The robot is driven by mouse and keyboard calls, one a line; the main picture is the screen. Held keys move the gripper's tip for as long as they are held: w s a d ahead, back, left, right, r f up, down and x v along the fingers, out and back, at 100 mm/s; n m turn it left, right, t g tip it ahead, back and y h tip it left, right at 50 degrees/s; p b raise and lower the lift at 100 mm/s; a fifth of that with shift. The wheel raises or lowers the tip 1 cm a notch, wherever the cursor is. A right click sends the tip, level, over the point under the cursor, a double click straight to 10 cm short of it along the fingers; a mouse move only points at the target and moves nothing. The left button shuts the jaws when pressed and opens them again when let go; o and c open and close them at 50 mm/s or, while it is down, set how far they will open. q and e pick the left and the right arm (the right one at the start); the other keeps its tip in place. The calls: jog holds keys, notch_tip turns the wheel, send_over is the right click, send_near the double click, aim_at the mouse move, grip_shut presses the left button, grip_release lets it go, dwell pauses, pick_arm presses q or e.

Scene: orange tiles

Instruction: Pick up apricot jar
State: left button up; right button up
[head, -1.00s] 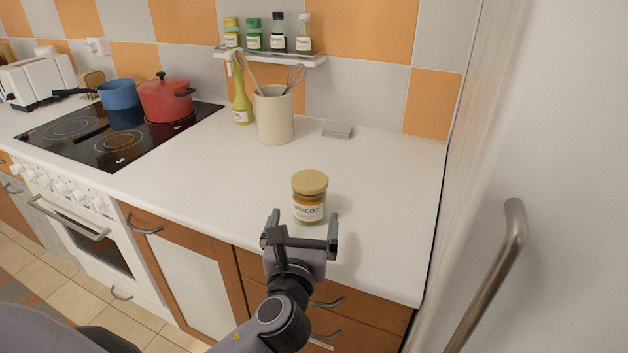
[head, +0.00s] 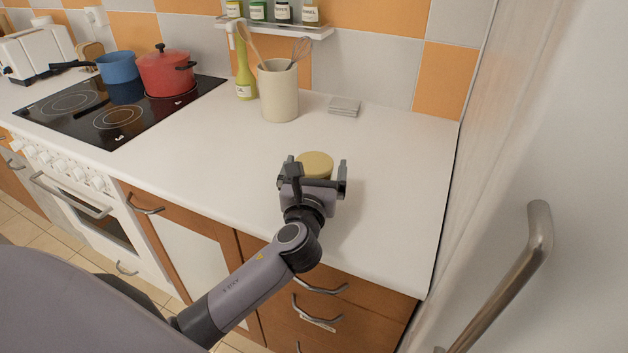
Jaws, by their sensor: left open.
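The apricot jar (head: 316,162) stands on the white counter (head: 215,160), and only its tan lid shows in the head view. My left gripper (head: 314,168) hides the jar's body and label. The gripper is open, with one finger to the left of the lid and one to the right. I cannot tell how far the fingers reach around the jar. My right gripper is not in view.
A utensil crock (head: 279,95), a green-yellow bottle (head: 244,78) and a grey block (head: 344,107) stand behind the jar. A hob with a red pot (head: 165,75) and a blue pan (head: 117,68) is at left. A tall white unit with a metal handle (head: 510,270) bounds the right.

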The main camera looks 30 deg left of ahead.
pick_arm(q)
jog(key=c, duration=1.2)
jog(key=shift+r, duration=0.1)
